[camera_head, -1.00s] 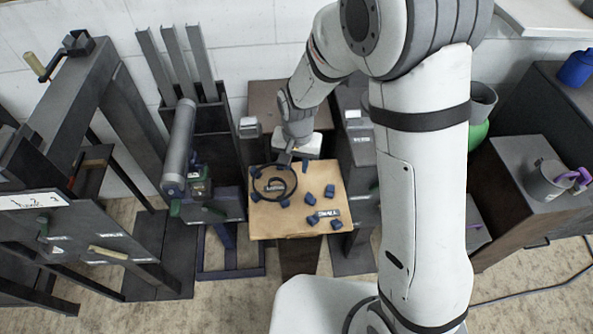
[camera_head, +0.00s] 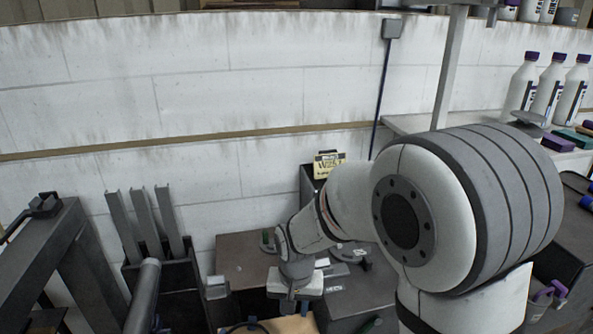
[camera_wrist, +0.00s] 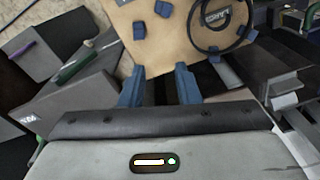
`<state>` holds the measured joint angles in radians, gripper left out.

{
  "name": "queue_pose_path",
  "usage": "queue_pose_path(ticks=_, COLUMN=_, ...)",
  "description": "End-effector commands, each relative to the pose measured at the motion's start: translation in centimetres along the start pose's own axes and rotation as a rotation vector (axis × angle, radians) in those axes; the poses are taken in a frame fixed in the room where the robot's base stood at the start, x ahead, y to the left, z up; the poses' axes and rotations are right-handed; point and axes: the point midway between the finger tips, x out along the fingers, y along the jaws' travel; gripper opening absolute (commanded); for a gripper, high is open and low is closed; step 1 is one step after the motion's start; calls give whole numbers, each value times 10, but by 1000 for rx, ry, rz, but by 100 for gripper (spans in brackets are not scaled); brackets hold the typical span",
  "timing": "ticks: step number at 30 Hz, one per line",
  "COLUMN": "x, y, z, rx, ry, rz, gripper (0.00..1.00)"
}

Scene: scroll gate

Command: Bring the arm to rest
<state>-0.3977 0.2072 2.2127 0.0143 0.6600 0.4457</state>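My arm reaches from the lower right of the head view to the lower middle. My gripper (camera_wrist: 160,82) shows two blue fingers held wide apart in the wrist view, with nothing between them. In the head view my gripper (camera_head: 289,304) hangs near the far edge of a tan board, and its fingertips are hard to make out. The tan board (camera_wrist: 160,50) lies beyond the fingers in the wrist view. It bears a black ring (camera_wrist: 193,37) around a dark label, and several blue blocks.
Dark cabinets (camera_head: 243,255) stand around my gripper. A rack with upright grey channels (camera_head: 145,222) and a dark frame (camera_head: 60,245) are at left. White bottles (camera_head: 548,88) stand on a shelf at right. A pale wall (camera_head: 200,90) closes the back.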

Motion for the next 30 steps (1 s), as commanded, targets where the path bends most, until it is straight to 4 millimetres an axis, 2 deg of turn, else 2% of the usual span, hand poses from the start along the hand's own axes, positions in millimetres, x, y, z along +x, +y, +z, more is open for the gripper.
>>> queue_pose_path(ticks=1, x=-21, y=19, z=3, rx=3, ry=23, rz=-7, gripper=29)
queue_pose_path(ticks=6, x=-70, y=72, z=26, rx=-16, ry=74, rz=-9, gripper=29)
queue_pose_path(ticks=9, x=-93, y=100, z=45, rx=-27, ry=106, rz=-5, gripper=29)
queue_pose_path(ticks=15, x=-123, y=143, z=86, rx=-47, ry=156, rz=13, gripper=29)
queue_pose_path(ticks=21, x=-133, y=160, z=111, rx=-62, ry=179, rz=27, gripper=29)
queue_pose_path(ticks=30, x=-134, y=163, z=114, rx=-66, ry=181, rz=30, gripper=29)
